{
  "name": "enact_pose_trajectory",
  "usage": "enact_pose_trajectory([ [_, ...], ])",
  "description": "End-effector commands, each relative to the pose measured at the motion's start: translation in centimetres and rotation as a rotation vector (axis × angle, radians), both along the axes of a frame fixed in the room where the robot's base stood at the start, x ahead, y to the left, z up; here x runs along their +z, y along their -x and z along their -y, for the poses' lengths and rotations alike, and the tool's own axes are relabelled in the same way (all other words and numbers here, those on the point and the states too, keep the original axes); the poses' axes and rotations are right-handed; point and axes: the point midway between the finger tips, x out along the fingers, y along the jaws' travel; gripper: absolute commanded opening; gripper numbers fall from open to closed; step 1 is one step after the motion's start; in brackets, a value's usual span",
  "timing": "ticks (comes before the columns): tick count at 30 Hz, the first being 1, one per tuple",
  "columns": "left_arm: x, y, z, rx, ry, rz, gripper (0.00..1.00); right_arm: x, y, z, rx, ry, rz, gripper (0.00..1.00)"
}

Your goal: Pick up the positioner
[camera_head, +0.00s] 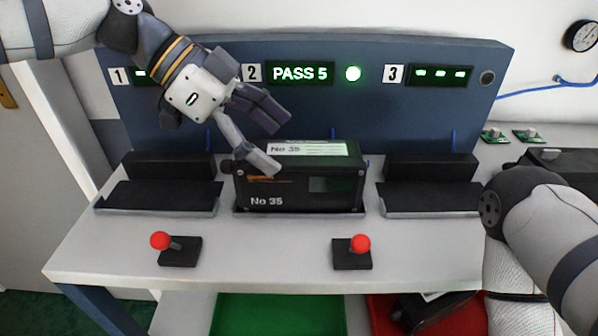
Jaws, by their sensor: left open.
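The positioner (292,202) is a black box with a white label on top and "No 35" on its front. It sits upright in the middle station of the bench, below the display (299,73) that reads "PASS 5". My left gripper (276,146) comes in from the upper left with its fingers spread. One fingertip overlaps the box's top left edge in the picture; I cannot tell whether it touches. The other finger is above the box's top. My right arm (545,225) shows at the right edge, but its gripper is out of frame.
Empty black cradles stand left (160,196) and right (430,197) of the positioner. Two red-knobbed levers (181,251) (352,254) stand in front. A blue panel (400,120) rises behind. A green tray (280,315) and a red tray (385,318) lie below the front edge.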

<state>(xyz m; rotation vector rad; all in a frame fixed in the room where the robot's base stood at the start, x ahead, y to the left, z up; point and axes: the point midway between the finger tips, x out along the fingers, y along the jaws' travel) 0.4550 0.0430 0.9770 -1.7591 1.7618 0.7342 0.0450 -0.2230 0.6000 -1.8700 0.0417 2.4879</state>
Motion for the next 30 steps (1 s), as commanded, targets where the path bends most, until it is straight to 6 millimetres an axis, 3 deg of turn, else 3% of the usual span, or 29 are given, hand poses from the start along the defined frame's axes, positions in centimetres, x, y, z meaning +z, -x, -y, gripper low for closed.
enact_pose_trajectory([
  [7,-3.4,0.0,3.4,-0.003,0.000,-0.006,0.85,-2.0,1.9,0.0,0.002,0.000,-0.063,0.00],
  [16,-3.2,0.0,4.0,0.000,0.001,0.006,0.83,-2.0,1.9,0.0,0.003,0.001,-0.063,0.00],
  [27,-3.2,0.0,4.0,0.000,0.001,0.004,0.00,-2.0,1.9,0.0,0.003,0.000,-0.063,0.00],
  [30,-3.0,-0.1,4.0,0.001,0.005,0.007,0.00,-2.0,1.9,0.0,0.003,0.000,-0.063,0.00],
])
